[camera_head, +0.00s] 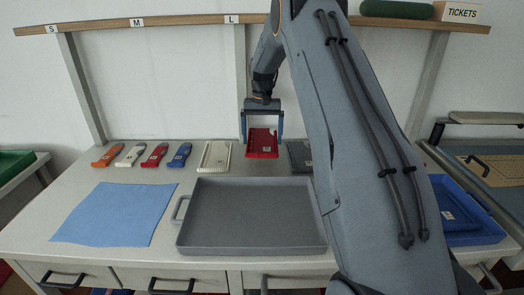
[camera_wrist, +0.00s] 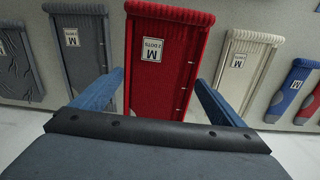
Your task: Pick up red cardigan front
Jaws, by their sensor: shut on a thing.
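The red cardigan front (camera_head: 262,151) is at the back of the table, between the cream and grey fronts. In the wrist view the red front (camera_wrist: 165,75) fills the middle, with a ribbed edge, a white label reading M and small pale marks along one side. My gripper (camera_head: 262,138) is above it, with a blue finger on each side. In the wrist view my gripper (camera_wrist: 158,76) is shut on the red front across its width. The red front looks larger than its neighbours there and sits higher in the head view; I cannot tell if it clears the table.
A cream front (camera_head: 216,156) and a grey front (camera_head: 300,155) flank it closely. Several small coloured knit pieces (camera_head: 153,156) lie to the left. An empty grey tray (camera_head: 250,246) and a blue cloth (camera_head: 117,214) are in front. A blue bin (camera_head: 480,236) stands right. A shelf (camera_head: 180,20) runs above.

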